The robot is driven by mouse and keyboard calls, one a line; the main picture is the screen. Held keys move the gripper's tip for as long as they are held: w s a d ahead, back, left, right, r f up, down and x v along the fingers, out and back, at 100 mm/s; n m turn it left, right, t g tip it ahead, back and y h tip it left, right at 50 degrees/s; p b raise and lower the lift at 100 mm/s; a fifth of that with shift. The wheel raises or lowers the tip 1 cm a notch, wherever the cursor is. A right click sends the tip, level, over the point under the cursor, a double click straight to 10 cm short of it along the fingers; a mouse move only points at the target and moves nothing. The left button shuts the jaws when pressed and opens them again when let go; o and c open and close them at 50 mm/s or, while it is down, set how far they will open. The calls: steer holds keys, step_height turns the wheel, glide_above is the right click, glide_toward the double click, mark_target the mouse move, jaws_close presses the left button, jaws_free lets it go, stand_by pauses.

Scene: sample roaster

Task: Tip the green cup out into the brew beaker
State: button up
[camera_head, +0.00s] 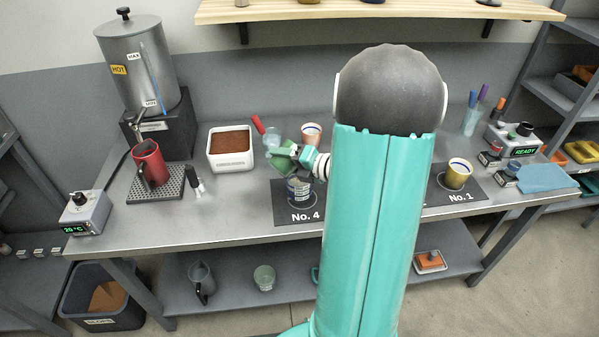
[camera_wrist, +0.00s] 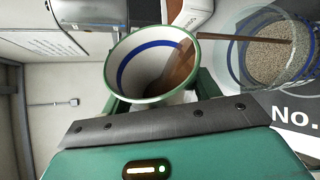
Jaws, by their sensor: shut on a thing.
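The green cup (camera_wrist: 112,68) is held tipped on its side in my gripper (camera_head: 299,155). In the wrist view its white inside shows a blue ring and brown contents at the lip. A thin brown band runs from the lip toward the clear beaker (camera_wrist: 234,62), which holds beige, grainy material. In the head view the cup (camera_head: 279,158) is tilted above and left of the beaker (camera_head: 300,190), which stands on the No. 4 mat (camera_head: 305,216). My gripper is shut on the cup. My arm hides the bench middle.
A pink cup (camera_head: 311,132) stands just behind. A white box of brown grounds (camera_head: 231,162) and a red cup (camera_head: 150,165) on a drip tray are left. A shelf (camera_head: 380,12) hangs above.

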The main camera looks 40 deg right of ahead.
steer(key=shift+d+f+m, duration=0.15)
steer(key=shift+f+m, duration=0.1)
steer(key=shift+m, duration=0.25)
stand_by(1.4)
steer(key=shift+r+m+t+y, duration=0.4)
steer(key=shift+m+y, duration=0.1)
steer(key=shift+m, duration=0.2)
stand_by(1.8)
steer(key=shift+d+f+m, duration=0.1)
steer(key=shift+f+m, duration=0.15)
steer(key=shift+m, duration=0.05)
stand_by(0.8)
